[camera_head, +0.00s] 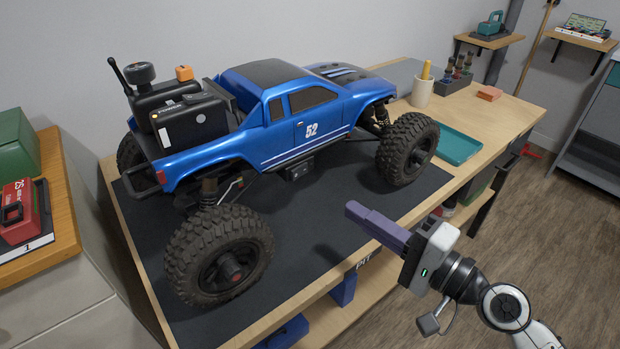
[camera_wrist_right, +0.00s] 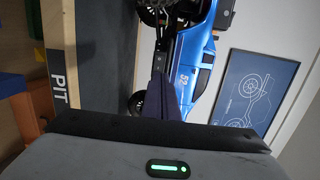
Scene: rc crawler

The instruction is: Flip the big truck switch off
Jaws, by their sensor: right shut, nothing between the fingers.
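The big blue truck (camera_head: 285,118), marked 52, stands on a dark mat on the workbench. It also shows turned sideways in the right wrist view (camera_wrist_right: 197,65). A small dark box (camera_head: 299,170) sits low under the truck's door sill; I cannot tell whether it is the switch or how it is set. My right gripper (camera_head: 352,211) is shut and empty. Its purple fingers point toward the truck's near side, apart from it, near the front edge of the mat. In the right wrist view the fingers (camera_wrist_right: 160,97) appear in front of the truck. My left gripper is not in view.
The dark mat (camera_head: 330,215) is bare between the truck and the bench's front edge. A teal tray (camera_head: 458,146) and a cup (camera_head: 422,93) stand at right. A red charger (camera_head: 22,212) and green box (camera_head: 17,145) are at left. A controller and black pack (camera_head: 190,118) sit in the truck bed.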

